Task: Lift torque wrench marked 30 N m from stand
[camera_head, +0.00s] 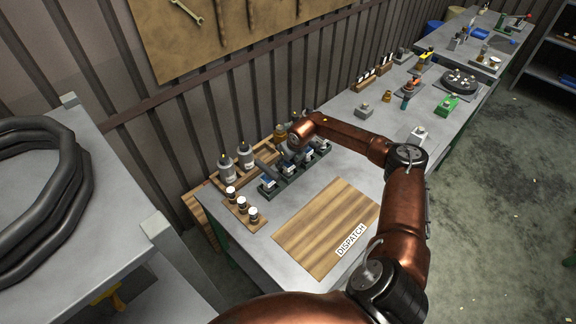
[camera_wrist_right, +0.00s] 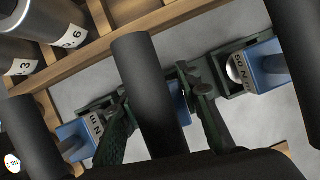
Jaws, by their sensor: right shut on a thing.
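A dark green stand (camera_head: 316,158) holds several torque wrenches with black handles and blue parts on the bench's left side. My right gripper (camera_wrist_right: 157,88) is shut around the black handle of the middle torque wrench (camera_wrist_right: 146,70), with one finger on each side. That wrench's mark is hidden. My left gripper is out of view.
A wooden dispatch board (camera_head: 318,225) lies bare in front of the stand. Grey bottles (camera_head: 246,157) stand in a wooden rack (camera_wrist_right: 85,58) behind the wrenches. Small white-capped jars (camera_head: 242,205) stand at left. A green item (camera_head: 446,105) and other parts lie farther along the bench.

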